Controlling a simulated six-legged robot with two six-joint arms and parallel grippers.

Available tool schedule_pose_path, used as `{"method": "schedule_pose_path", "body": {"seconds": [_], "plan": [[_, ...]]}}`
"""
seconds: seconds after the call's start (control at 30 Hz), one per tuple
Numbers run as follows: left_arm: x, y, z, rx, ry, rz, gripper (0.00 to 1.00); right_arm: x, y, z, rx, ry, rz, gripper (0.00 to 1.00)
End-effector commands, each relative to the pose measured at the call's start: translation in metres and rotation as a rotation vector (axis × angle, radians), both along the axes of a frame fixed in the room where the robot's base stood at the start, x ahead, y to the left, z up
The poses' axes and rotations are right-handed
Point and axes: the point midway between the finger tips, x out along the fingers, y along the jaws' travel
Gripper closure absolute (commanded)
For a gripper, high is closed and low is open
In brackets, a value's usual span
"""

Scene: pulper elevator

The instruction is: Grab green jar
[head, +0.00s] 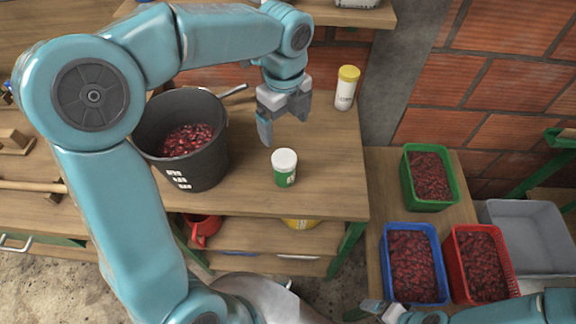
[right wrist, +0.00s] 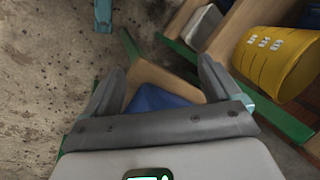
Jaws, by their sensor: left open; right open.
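The green jar (head: 284,168) has a white lid and a green label. It stands upright on the wooden workbench in the head view, right of the black bucket. My left gripper (head: 284,118) is open and empty, above and a little behind the jar, not touching it. My right gripper (head: 375,310) shows only partly at the bottom of the head view. In the right wrist view my right gripper (right wrist: 155,85) is open, with nothing between its fingers. The jar is not in the right wrist view.
A black bucket (head: 205,165) of red cherries and a yellow-lidded white jar (head: 346,88) stand on the workbench (head: 330,190). Green (head: 412,195), blue (head: 388,285) and red (head: 459,285) crates of cherries sit at right by a grey bin (head: 530,235). A yellow bucket (right wrist: 275,60) shows in the right wrist view.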

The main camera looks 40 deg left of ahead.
Motion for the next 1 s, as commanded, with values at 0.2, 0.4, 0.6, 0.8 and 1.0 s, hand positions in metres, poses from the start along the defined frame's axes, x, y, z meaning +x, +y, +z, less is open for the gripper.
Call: {"method": "schedule_pose_path", "body": {"seconds": [0.2,0.4,0.6,0.8,1.0], "plan": [[-0.005,-0.001,-0.054,-0.001,0.005,0.000,0.07,0.000,0.000,-0.005,0.000,0.001,-0.001,0.09],[-0.004,-0.002,-0.083,-0.001,0.002,0.000,0.07,0.000,0.000,-0.006,0.000,0.000,0.000,0.09],[-0.003,-0.002,-0.101,-0.001,0.004,0.001,0.07,0.000,0.000,-0.005,0.000,0.000,-0.001,0.09],[-0.003,-0.002,-0.133,-0.002,0.004,0.001,0.07,0.000,0.000,-0.005,0.000,0.000,0.000,0.09],[-0.002,-0.002,-0.140,-0.002,-0.001,0.000,0.07,0.000,0.000,-0.005,0.000,0.000,-0.001,0.09]]}}
